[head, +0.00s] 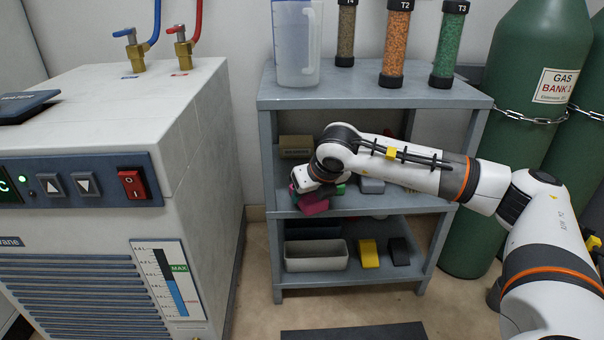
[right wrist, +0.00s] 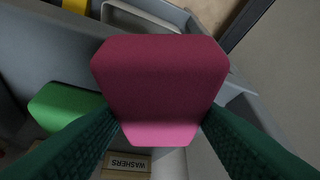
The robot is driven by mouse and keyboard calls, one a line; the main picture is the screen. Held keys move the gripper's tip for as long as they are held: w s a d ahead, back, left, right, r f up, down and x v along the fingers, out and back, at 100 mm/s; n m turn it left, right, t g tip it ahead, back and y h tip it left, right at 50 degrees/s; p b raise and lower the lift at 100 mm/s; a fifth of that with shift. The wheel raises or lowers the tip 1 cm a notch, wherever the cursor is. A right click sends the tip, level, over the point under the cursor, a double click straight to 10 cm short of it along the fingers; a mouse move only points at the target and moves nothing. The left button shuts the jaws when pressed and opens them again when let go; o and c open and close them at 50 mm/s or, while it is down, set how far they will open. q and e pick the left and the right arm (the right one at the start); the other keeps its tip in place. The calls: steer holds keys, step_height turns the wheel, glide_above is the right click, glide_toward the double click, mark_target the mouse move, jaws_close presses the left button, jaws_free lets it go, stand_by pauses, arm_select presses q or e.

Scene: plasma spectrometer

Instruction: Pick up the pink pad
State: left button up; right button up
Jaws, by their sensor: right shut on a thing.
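The pink pad (right wrist: 160,85) fills the middle of the right wrist view, between the two dark green fingers of my right gripper (right wrist: 160,128). The fingers are shut on its sides. In the head view the pink pad (head: 313,205) shows just below my right gripper (head: 305,190), at the front left of the shelf unit's middle shelf. Whether the pad touches the shelf is hard to tell. My left gripper is not in view.
A green pad (right wrist: 65,108) and a box labelled WASHERS (right wrist: 127,163) are close by. The lower shelf holds a pale bin (head: 316,262), a yellow block (head: 369,253) and a black block (head: 399,251). A jug (head: 296,45) and tubes stand on top. Chained green gas cylinders (head: 530,85) stand right.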

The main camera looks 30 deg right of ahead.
steer(key=s+a+p, duration=0.2)
steer(key=s+p, duration=0.2)
steer(key=s, duration=0.8)
steer(key=shift+w, duration=0.1)
